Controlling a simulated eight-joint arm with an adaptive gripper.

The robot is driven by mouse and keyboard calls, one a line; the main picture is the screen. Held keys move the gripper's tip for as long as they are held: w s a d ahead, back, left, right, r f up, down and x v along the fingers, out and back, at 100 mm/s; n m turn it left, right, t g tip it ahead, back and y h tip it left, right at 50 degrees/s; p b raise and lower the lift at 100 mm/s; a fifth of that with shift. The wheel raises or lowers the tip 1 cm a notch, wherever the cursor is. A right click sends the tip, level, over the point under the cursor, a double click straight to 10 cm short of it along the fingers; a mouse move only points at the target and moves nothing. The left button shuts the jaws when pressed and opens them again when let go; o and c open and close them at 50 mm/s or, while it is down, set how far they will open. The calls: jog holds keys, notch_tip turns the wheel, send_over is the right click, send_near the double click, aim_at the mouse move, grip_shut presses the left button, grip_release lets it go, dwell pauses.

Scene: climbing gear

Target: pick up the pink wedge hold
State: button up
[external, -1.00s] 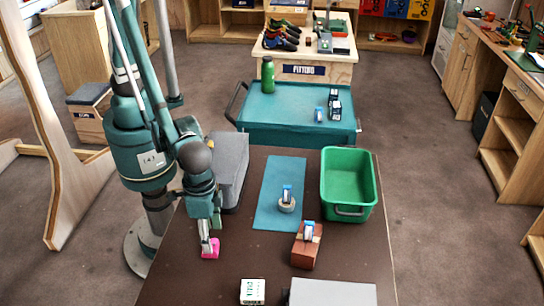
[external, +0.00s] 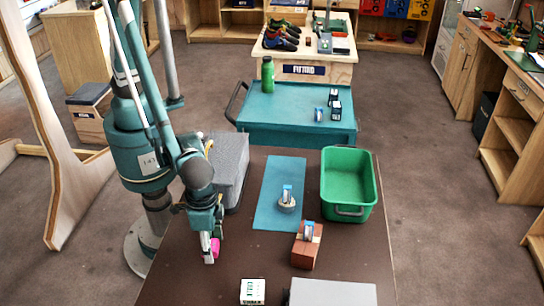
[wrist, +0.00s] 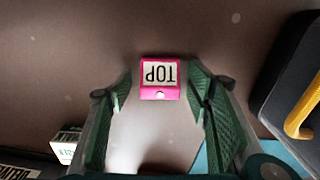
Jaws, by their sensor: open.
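The pink wedge hold (external: 215,246) is at the left side of the brown table, partly hidden by my gripper in the external view. In the wrist view the pink wedge hold (wrist: 160,93) shows a white panel reading "TOP", upside down, and a small pale round spot on its near edge. My gripper (external: 209,257) is low over the table beside the hold. In the wrist view my gripper (wrist: 162,88) has its green fingers spread, one on each side of the hold, with visible gaps.
A small white box (external: 252,291) and a grey case (external: 332,293) are at the near edge. A reddish-brown block (external: 303,254) stands to the right. Behind are a teal mat (external: 267,213), a green bin (external: 362,211) and a grey block (external: 230,160).

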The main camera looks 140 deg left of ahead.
jog(key=c, duration=1)
jog(key=shift+r+p, duration=0.7)
jog(key=shift+r, duration=4.3)
